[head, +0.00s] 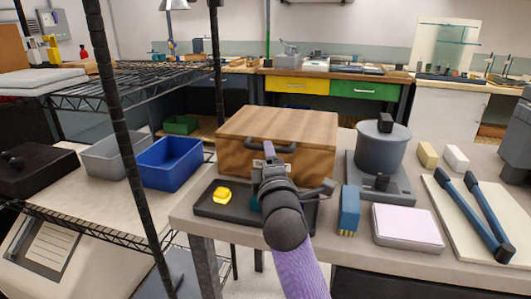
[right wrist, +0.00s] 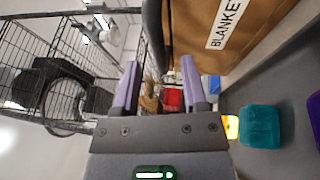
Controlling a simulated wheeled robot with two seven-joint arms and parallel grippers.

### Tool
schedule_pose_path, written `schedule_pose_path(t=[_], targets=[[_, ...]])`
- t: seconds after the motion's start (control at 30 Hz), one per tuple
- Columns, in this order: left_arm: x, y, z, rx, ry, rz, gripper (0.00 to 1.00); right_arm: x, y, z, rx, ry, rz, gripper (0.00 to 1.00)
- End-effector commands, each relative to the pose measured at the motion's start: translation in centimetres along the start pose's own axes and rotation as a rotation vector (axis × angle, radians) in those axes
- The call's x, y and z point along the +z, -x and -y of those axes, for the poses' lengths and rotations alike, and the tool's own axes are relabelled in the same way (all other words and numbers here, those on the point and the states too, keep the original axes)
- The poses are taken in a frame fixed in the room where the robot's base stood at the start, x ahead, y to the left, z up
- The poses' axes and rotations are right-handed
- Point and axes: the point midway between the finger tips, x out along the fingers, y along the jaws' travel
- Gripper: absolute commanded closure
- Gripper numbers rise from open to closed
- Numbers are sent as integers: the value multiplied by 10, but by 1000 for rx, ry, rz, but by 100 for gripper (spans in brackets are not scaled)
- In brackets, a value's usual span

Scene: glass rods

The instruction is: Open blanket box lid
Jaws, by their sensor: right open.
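The blanket box (head: 315,162) is a brown wooden box on the grey table, with its lid (head: 280,122) down. A dark bar handle (head: 284,149) runs along its front. My right gripper (head: 266,160) is in front of the box and hides part of the handle and label. In the right wrist view, the lavender fingers (right wrist: 159,75) are apart. A dark bar (right wrist: 152,35), which looks like the handle, stands just beyond the fingertips between their lines. The box wall with its white label (right wrist: 228,22) is on the right there. I cannot tell if the fingers touch the bar.
A dark tray (head: 207,214) with a yellow block (head: 222,195) lies before the box; a teal block (right wrist: 260,126) shows below my wrist. A wire shelf post (head: 128,130) rises left.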

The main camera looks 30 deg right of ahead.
Motion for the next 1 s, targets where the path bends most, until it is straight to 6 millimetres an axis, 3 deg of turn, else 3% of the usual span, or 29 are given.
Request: schedule_pose_path(t=[0.2,0.53,0.8,1.0], targets=[[2,-13,-2,2,-1,10,41,0,-31,3,-1,0,1,45],[-6,-14,0,0,-1,-4,41,0,-37,0,-1,-1,0,45],[-9,-14,1,-2,0,-10,41,0,-36,0,-1,-1,0,100],[-7,-14,1,-1,-1,-5,41,0,-36,1,-2,-1,0,100]])
